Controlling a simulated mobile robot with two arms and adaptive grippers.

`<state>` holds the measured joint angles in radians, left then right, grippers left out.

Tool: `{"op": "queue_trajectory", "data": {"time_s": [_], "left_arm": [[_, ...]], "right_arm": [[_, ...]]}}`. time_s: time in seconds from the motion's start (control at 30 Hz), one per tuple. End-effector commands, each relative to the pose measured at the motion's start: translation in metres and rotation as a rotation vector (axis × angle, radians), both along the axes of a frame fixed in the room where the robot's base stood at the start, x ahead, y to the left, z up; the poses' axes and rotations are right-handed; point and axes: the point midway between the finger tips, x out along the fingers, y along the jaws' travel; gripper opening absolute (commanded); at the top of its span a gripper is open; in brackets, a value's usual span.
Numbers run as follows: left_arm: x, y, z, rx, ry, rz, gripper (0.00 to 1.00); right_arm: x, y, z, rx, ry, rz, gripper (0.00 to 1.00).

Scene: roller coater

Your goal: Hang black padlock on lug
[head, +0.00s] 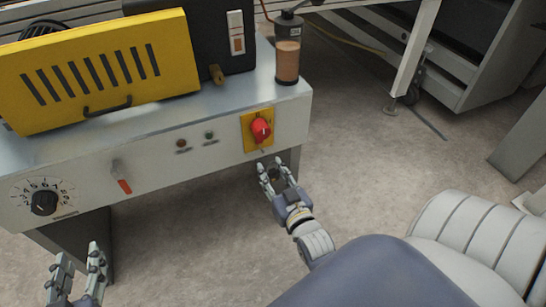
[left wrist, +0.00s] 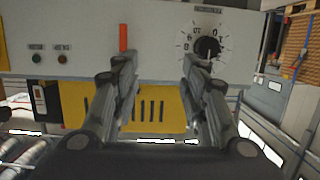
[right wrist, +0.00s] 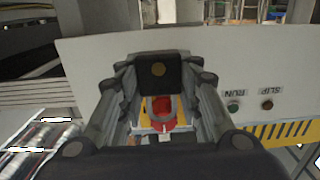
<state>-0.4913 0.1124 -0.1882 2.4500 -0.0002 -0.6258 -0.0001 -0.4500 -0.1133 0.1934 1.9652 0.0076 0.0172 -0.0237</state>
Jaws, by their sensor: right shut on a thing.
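The black padlock (right wrist: 157,71) has a brass disc on its face and a grey shackle. My right gripper (head: 271,168) is shut on its body, which is hard to see between the fingers in the head view. In the right wrist view, the shackle overlaps the red switch knob (right wrist: 162,122); I cannot tell whether they touch. In the head view, the red knob (head: 261,131) sits on a yellow plate just above the right gripper. I cannot clearly make out the lug there. My left gripper (head: 78,255) is open and empty, low at the left.
The grey machine front (head: 145,165) carries a numbered dial (head: 43,203), a red-tipped lever (head: 121,178) and small buttons. A yellow slotted guard (head: 100,70) and a brown bottle (head: 288,50) are on top. Clear floor (head: 380,160) lies to the right.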

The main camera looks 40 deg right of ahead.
Motion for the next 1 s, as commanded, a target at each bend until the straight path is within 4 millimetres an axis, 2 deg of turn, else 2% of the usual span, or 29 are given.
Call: {"op": "queue_trajectory", "data": {"time_s": [1.0], "left_arm": [[0.012,-0.012,0.06,-0.075,-0.298,-0.02,0.4]], "right_arm": [[0.022,-0.005,-0.002,-0.001,-0.002,0.0,0.06]]}}
